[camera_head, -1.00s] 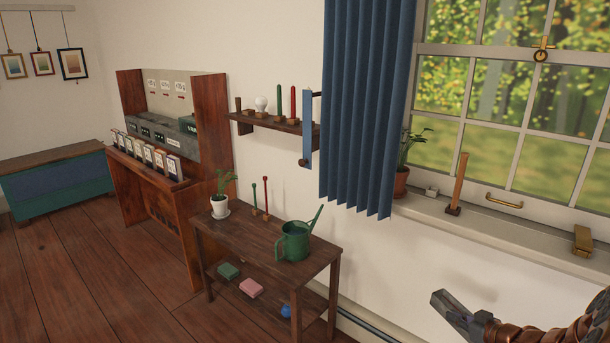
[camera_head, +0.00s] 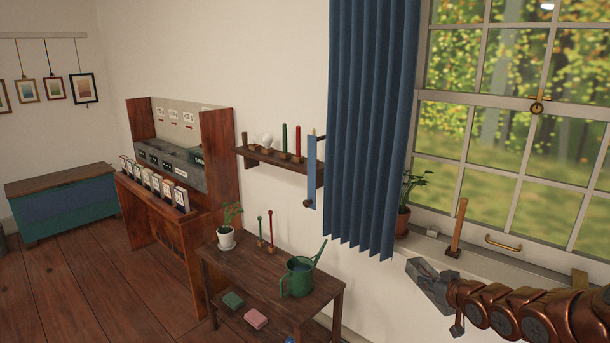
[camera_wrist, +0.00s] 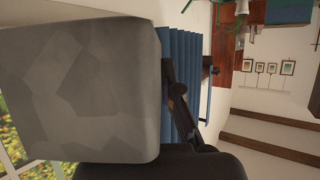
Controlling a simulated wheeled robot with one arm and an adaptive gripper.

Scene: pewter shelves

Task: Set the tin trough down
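The tin trough (camera_head: 431,284) is a grey, faceted metal piece at the end of my copper arm, at the lower right of the head view. In the wrist view the grey trough (camera_wrist: 80,90) fills most of the left half, very close to the camera. My gripper (camera_head: 455,294) appears shut on it. One dark finger (camera_wrist: 178,92) lies along the trough's right side in the wrist view; the other finger is hidden. The trough is held in the air in front of the wall below the window, apart from the sill and table. Its inside is hidden.
A dark wooden table (camera_head: 249,269) holds a green watering can (camera_head: 298,279) and a potted plant (camera_head: 226,239). The windowsill (camera_head: 480,265) has a plant and a wooden post. A blue curtain (camera_head: 370,140) hangs beside a small wall shelf (camera_head: 275,160). Open floor lies at left.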

